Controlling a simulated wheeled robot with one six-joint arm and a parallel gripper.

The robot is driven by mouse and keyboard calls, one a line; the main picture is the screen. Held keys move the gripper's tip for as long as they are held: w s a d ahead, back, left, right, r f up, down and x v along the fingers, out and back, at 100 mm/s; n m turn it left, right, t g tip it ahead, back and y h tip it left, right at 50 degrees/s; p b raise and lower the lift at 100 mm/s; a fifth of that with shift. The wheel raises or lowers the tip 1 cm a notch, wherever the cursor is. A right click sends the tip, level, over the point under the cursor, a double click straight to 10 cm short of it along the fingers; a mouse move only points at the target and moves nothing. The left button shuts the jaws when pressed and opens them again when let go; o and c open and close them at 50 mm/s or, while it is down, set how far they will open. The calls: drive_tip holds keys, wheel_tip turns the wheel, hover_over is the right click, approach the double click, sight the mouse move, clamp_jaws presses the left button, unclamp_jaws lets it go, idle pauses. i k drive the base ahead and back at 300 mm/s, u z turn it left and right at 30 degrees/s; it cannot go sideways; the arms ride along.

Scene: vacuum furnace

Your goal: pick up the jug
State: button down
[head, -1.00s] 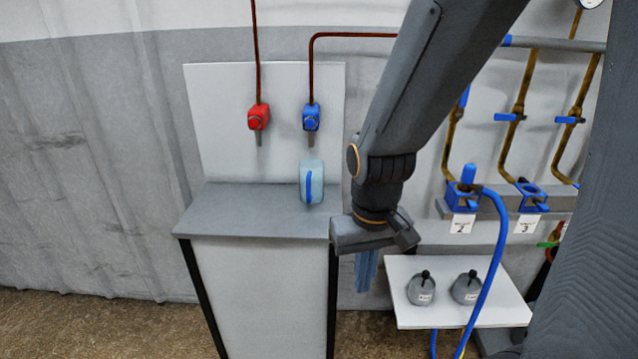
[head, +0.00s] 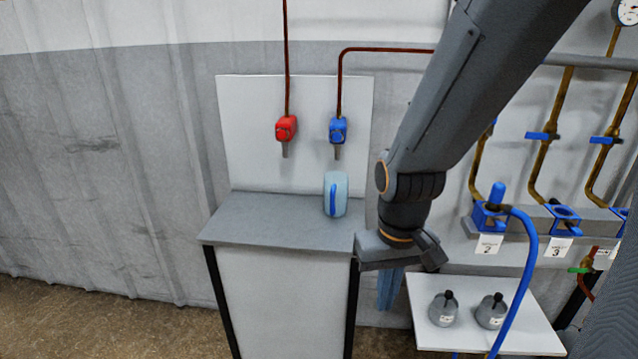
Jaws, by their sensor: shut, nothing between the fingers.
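The jug (head: 342,194) is light blue and translucent, with a darker blue handle facing me. It stands upright on the grey counter (head: 275,215), near its right end, below the blue tap. My gripper (head: 391,290) points down just right of the counter's right edge, to the right of the jug and nearer to me. Its blue fingers are shut and empty. They are apart from the jug, and their tips are lower in the picture than the counter top.
A red tap (head: 286,129) and a blue tap (head: 338,131) are on the white back panel (head: 245,120). A white shelf (head: 480,337) with two grey weights-like objects (head: 443,309) is at lower right. A blue hose (head: 524,270) hangs there. The counter's left part is clear.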

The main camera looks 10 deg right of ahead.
sight(336, 183)
drive_tip(key=z, duration=0.2)
drive_tip(key=k, duration=0.35)
drive_tip(key=u, duration=0.85)
drive_tip(key=i, duration=1.35)
drive_tip(key=z, duration=0.8)
